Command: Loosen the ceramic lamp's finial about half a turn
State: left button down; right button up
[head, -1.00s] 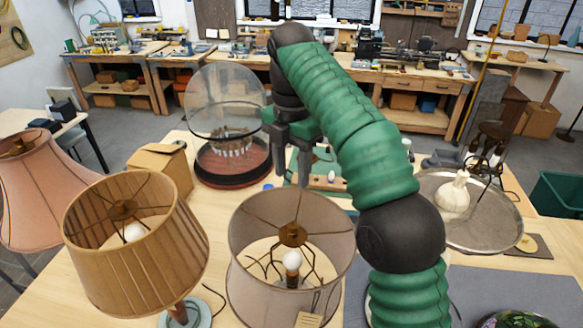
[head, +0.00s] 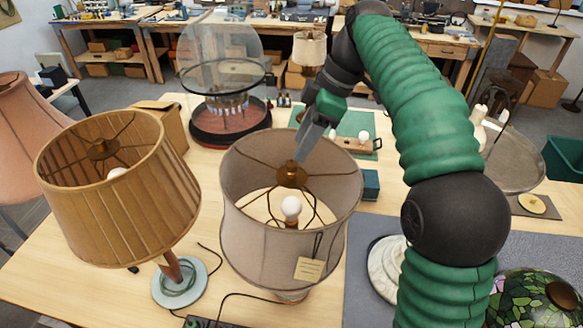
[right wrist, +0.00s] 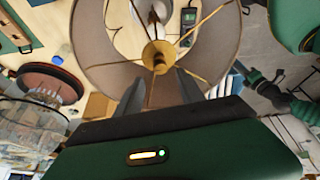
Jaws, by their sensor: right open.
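The grey-beige lampshade (head: 245,235) stands in the middle of the table in the head view. Its brass finial (head: 292,172) sits at the hub of the shade's spider, above a white bulb (head: 291,206); the lamp's body is mostly hidden by the shade. My right gripper (head: 301,157) reaches down to the finial from behind. In the right wrist view its open fingers (right wrist: 158,88) lie either side of the line to the brass hub and finial (right wrist: 156,57); contact cannot be told. Dark and green arm parts, seemingly my left arm, show at the right there; the gripper is unclear.
A pleated tan lampshade (head: 120,195) stands close on the left, with a pink shade (head: 20,150) beyond. A stained-glass shade (head: 535,305) lies at the front right. A tag (head: 309,268) hangs on the grey-beige shade.

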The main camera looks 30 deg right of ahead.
aim_at(291, 163)
jog(key=x, duration=0.6)
jog(key=shift+a+f+p, duration=0.1)
jog(key=shift+a+p, duration=0.2)
jog(key=shift+a, duration=0.05)
jog(key=shift+d+f, duration=0.1)
jog(key=shift+f, duration=0.1)
jog(key=shift+w+d+f, duration=0.1)
jog(key=shift+d, duration=0.15)
jog(key=c, duration=0.3)
jog(key=shift+a, duration=0.2)
grip_shut()
